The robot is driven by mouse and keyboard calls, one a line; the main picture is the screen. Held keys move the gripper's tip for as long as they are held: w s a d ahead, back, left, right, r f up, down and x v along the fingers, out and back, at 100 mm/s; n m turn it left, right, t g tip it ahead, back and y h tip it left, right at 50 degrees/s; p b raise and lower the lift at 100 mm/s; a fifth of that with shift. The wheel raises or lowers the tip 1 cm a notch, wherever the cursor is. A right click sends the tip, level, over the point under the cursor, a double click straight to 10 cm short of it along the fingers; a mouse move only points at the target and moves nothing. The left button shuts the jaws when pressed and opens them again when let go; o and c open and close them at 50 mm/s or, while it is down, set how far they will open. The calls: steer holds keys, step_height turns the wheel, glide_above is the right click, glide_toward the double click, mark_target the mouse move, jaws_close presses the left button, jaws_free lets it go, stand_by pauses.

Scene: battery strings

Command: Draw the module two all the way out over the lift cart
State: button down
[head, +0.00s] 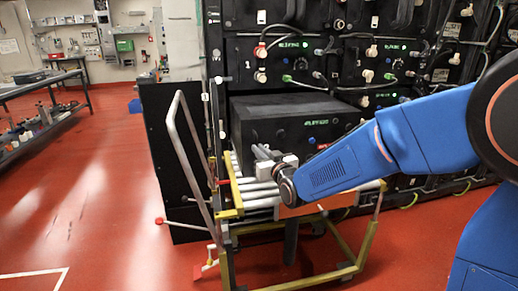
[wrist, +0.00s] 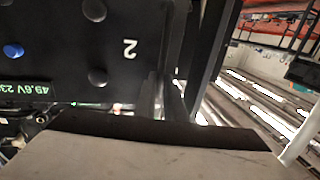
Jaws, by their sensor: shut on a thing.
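Module two (head: 285,108) is a dark box that stands out of the battery rack, its rear end still within the rack's slot. The exact grip point is hidden.
The black battery rack (head: 345,70) holds other modules with orange and white connectors and cables, above and beside. The cart's grey push handle (head: 187,150) rises at left. A workbench (head: 45,90) stands far left. Red floor between is clear.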

steer(key=shift+s+a+r, duration=0.25)
steer(key=shift+s+a, duration=0.1)
steer(key=shift+s, duration=0.15)
steer(key=c, duration=1.8)
jaws_free()
steer(key=shift+a, duration=0.2)
steer(key=shift+c, duration=0.2)
steer(key=shift+d+f, duration=0.1)
steer(key=shift+d, duration=0.15)
steer(key=v, duration=1.2)
